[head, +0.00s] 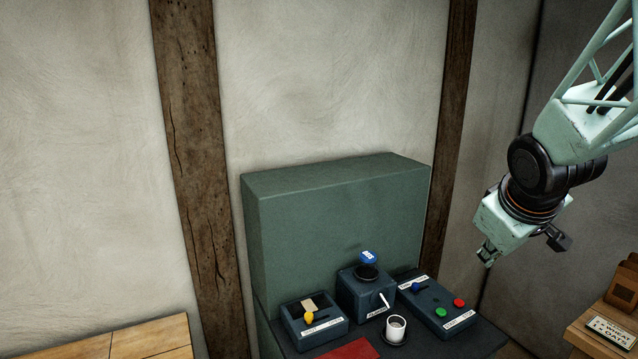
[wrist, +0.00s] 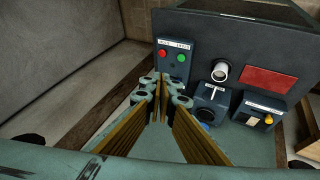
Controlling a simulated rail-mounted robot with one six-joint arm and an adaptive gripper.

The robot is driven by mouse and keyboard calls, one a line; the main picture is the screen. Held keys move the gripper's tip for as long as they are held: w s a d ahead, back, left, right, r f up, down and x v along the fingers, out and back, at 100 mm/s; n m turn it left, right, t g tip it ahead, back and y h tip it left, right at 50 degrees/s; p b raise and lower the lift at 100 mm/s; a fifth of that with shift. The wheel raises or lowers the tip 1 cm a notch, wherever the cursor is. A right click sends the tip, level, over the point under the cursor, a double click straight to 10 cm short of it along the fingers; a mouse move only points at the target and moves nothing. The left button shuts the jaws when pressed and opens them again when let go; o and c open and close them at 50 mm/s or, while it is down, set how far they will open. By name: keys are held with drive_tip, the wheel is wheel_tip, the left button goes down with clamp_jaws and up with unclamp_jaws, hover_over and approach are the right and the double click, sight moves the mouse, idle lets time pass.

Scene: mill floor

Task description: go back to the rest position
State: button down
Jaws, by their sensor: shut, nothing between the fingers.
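My gripper (head: 488,256) hangs in free air at the right of the head view, above and to the right of the bench. It points downward and is shut and empty. In the wrist view my gripper (wrist: 160,92) shows from behind, with nothing held in its fingers. The bench below has a tall grey-green back block (head: 335,215). No marker of a rest position shows in either view.
On the bench are a box with a yellow knob (head: 318,328), a grinder-like box (head: 362,295), a button box (head: 440,305), a white cup (head: 396,328) and a red mat (head: 348,349). Wooden tables stand left (head: 130,340) and right (head: 590,335). Air around the gripper looks clear.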

drive_tip(key=s+a+r+m+g+b, duration=0.1)
drive_tip(key=s+a, duration=0.4)
drive_tip(key=s, duration=0.6)
drive_tip(key=s+a+r+m+g+y, duration=0.1)
drive_tip(key=s+a, duration=0.4)
drive_tip(key=s, duration=0.6)
drive_tip(key=s+a+r+m+y+b, duration=0.1)
drive_tip(key=s+a, duration=0.4)
drive_tip(key=s, duration=0.6)
drive_tip(key=shift+s+a+r+m+g+b, duration=0.25)
drive_tip(key=shift+a+r+m+g+b, duration=0.15)
drive_tip(key=shift+m, duration=0.4)
